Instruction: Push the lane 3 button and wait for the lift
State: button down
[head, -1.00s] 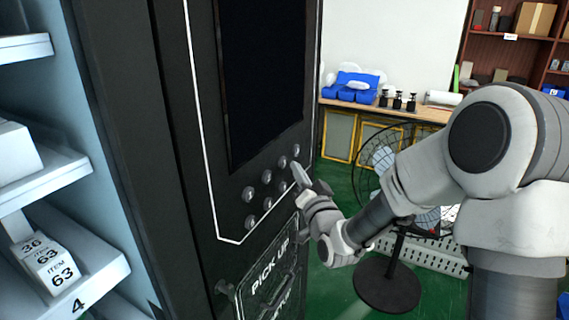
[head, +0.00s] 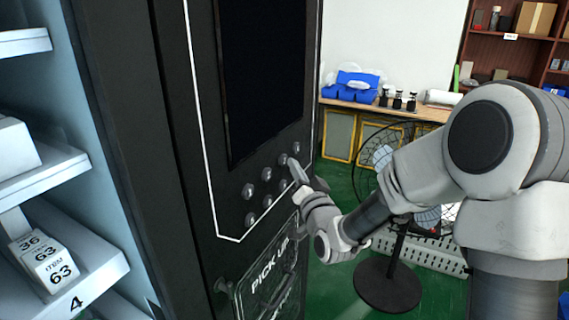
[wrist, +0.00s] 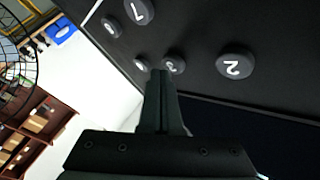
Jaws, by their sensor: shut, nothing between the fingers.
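The machine's black front (head: 205,150) carries two rows of round grey buttons below a dark screen. In the wrist view the button marked 3 (wrist: 174,61) is partly covered by my fingertips, with the button marked 2 (wrist: 235,65) to its right. My gripper (head: 294,163) is shut and empty. Its tips are at the upper row, by the third button from the left (head: 283,159). The wrist view shows the fingers (wrist: 161,75) at the lower left edge of button 3; I cannot tell whether they touch it. No lift is clearly visible.
A pick-up hatch (head: 268,280) lies below the buttons. Shelves with white boxes (head: 48,258) stand at the left. A black fan (head: 388,282) stands close behind my forearm. A wooden table (head: 390,108) with a blue bin (head: 350,88) is at the back.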

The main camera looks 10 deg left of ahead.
jog(key=shift+w+a+b, duration=0.15)
jog(key=shift+a+b, duration=0.2)
jog(key=shift+a, duration=0.15)
dwell(0.7)
jog(key=shift+d, duration=0.1)
jog(key=shift+s+d+b, duration=0.3)
jog(key=shift+d+b, duration=0.05)
jog(key=shift+d, duration=0.35)
jog(key=shift+d, duration=0.1)
jog(key=d, duration=0.1)
jog(key=s+d, duration=0.1)
jog(key=d, duration=0.1)
jog(key=d+b, duration=0.1)
jog(key=shift+s+d, duration=0.25)
jog(key=shift+s, duration=0.1)
dwell(0.6)
